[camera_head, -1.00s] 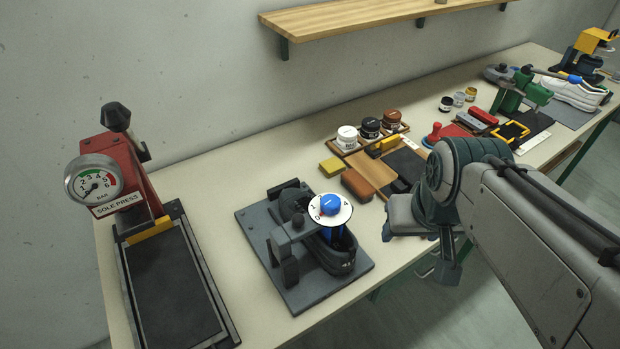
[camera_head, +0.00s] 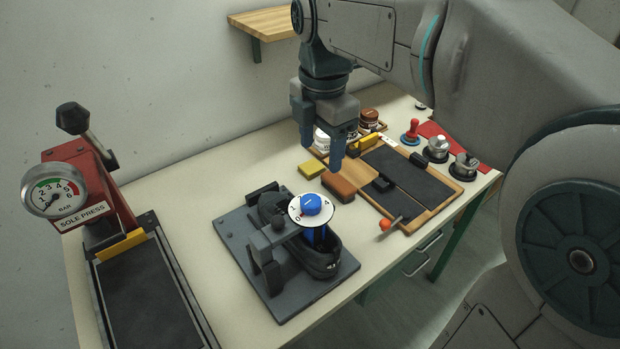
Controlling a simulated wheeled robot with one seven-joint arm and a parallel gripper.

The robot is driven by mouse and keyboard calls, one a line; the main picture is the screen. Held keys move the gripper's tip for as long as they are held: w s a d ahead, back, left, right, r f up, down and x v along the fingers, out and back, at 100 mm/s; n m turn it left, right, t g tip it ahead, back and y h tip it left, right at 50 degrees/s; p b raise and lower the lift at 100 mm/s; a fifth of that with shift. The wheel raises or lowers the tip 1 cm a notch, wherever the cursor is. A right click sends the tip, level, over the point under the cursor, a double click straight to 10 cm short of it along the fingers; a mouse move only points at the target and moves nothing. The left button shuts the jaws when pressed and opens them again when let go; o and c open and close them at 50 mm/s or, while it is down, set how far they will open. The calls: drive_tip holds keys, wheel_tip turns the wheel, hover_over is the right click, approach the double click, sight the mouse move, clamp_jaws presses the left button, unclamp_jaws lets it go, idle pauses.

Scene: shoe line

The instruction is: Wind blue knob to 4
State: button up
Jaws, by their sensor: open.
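The blue knob (camera_head: 311,204) sits on top of a white round dial (camera_head: 296,211) with figures around it. I can make out 0, 1 and 4; the 0 is red and at the near left, the 4 at the right. A blue post stands under the dial, on a dark grey clamp fixture (camera_head: 285,287) on the bench. Where the knob points is too small to tell. My gripper (camera_head: 321,159) points down, open and empty, behind and above the knob, clear of it. Its fingers hang in front of the jars.
A red sole press (camera_head: 85,182) with a gauge stands at the left. Behind the fixture are a yellow block (camera_head: 312,169), a brown brush (camera_head: 338,188) and a wooden board with dark pads (camera_head: 437,205).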

sight(311, 199)
drive_tip(key=f+n, duration=0.1)
drive_tip(key=f, duration=0.3)
drive_tip(key=a+f+n, duration=0.1)
drive_tip(key=f, duration=0.4)
drive_tip(key=w+f, duration=0.1)
drive_tip(key=f, duration=0.3)
drive_tip(key=shift+a+f+n, duration=0.2)
drive_tip(key=shift+f+n, duration=0.1)
drive_tip(key=shift+n, duration=0.1)
drive_tip(key=c, duration=1)
